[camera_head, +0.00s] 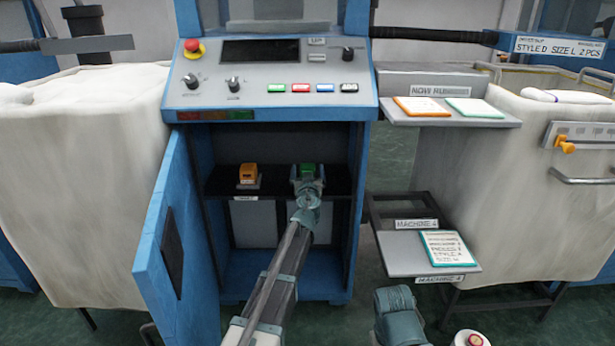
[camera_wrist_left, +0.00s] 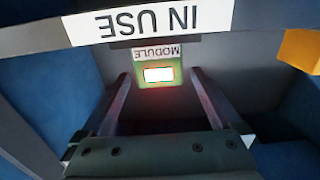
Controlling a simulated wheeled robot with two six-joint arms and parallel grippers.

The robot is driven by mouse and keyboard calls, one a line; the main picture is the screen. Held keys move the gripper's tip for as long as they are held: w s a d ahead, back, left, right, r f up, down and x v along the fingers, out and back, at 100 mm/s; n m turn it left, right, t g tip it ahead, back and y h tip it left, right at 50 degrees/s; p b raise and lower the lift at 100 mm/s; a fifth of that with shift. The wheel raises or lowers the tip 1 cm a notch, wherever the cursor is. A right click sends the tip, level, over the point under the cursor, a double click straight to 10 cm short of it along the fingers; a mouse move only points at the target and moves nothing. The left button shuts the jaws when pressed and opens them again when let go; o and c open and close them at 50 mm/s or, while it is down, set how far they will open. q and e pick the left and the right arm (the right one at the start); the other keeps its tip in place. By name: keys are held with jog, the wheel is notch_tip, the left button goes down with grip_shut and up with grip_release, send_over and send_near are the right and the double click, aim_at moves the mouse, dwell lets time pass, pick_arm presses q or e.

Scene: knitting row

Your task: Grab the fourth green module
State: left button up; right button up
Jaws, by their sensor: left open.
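A green module (camera_head: 308,168) stands on the dark shelf inside the open blue machine cabinet, right of an orange module (camera_head: 248,173). My left gripper (camera_head: 307,184) reaches into the cabinet in front of the green module. In the left wrist view the green module (camera_wrist_left: 158,72), with a lit window and a MODULE label, lies between and beyond the tips of the open left fingers (camera_wrist_left: 164,84). The fingers hold nothing, and I cannot tell whether they touch it. The orange module (camera_wrist_left: 302,50) shows at the wrist view's right edge.
The cabinet door (camera_head: 178,250) hangs open at the left. The control panel (camera_head: 270,75) juts above the opening. An IN USE label (camera_wrist_left: 150,22) crosses the top of the wrist view. Card trays (camera_head: 425,250) stand right of the cabinet, and a pale bin (camera_head: 90,180) stands left.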

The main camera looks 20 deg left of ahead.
pick_arm(q)
jog(key=x, duration=0.2)
jog(key=shift+w, duration=0.3)
jog(key=shift+c, duration=0.3)
grip_shut()
jog(key=shift+r, duration=0.1)
